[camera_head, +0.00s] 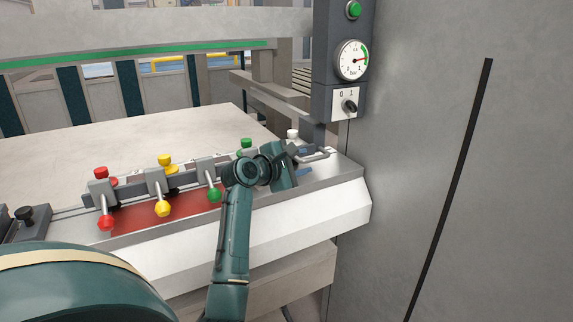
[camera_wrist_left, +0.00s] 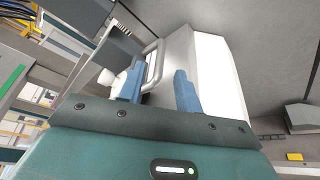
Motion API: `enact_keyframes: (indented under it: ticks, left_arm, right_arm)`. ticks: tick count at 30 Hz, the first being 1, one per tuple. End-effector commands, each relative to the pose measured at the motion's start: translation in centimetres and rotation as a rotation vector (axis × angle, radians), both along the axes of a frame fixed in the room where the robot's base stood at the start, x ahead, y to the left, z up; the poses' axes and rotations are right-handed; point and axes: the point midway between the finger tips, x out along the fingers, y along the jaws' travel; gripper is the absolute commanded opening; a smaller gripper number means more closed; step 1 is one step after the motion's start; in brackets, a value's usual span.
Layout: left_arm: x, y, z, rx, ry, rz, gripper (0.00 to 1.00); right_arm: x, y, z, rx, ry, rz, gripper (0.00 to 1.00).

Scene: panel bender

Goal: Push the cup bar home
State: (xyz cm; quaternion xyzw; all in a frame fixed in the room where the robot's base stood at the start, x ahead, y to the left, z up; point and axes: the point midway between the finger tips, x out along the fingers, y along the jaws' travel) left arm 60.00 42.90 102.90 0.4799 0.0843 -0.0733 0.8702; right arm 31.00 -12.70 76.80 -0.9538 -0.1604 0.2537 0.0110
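The cup bar (camera_head: 132,191) is a grey bar along the machine's front ledge, carrying clamps with red, yellow and green knobs. My left arm hides part of its right stretch. A metal loop handle (camera_head: 318,155) stands at the right end; whether it joins the bar is hidden. My left gripper (camera_head: 306,161) is beside this handle, its blue fingers open. In the left wrist view the open gripper (camera_wrist_left: 158,70) has the handle (camera_wrist_left: 152,66) just beyond its fingertips, nearer the left finger. Nothing is visibly held. My right gripper is not in view.
A grey post with a green button (camera_head: 353,9), a pressure gauge (camera_head: 352,60) and a rotary switch (camera_head: 349,104) rises behind the handle. A large grey cabinet wall (camera_head: 430,170) closes off the right. The pale table (camera_head: 120,138) behind the bar is clear.

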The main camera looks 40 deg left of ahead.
Motion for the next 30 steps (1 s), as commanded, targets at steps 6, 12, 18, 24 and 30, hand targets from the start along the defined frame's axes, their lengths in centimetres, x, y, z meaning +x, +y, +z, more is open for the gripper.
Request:
enact_keyframes:
  ticks: [6,12,18,24,30]
  left_arm:
    - [-4.0,0.2,0.9,0.0,0.0,0.001,0.34]
    - [-5.6,0.3,1.2,0.0,0.001,0.001,0.34]
    - [-5.7,0.3,1.2,0.0,0.001,0.0,0.34]
    - [-5.6,0.0,0.8,0.038,0.016,-0.005,0.24]
    - [-4.4,-2.2,-3.7,0.472,0.169,-0.076,0.08]
  right_arm:
    - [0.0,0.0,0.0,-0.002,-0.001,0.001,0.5]
    - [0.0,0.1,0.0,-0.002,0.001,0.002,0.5]
    - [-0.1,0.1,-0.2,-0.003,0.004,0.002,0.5]
    - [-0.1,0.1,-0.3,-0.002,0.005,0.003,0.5]
    - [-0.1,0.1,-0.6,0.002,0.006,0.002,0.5]
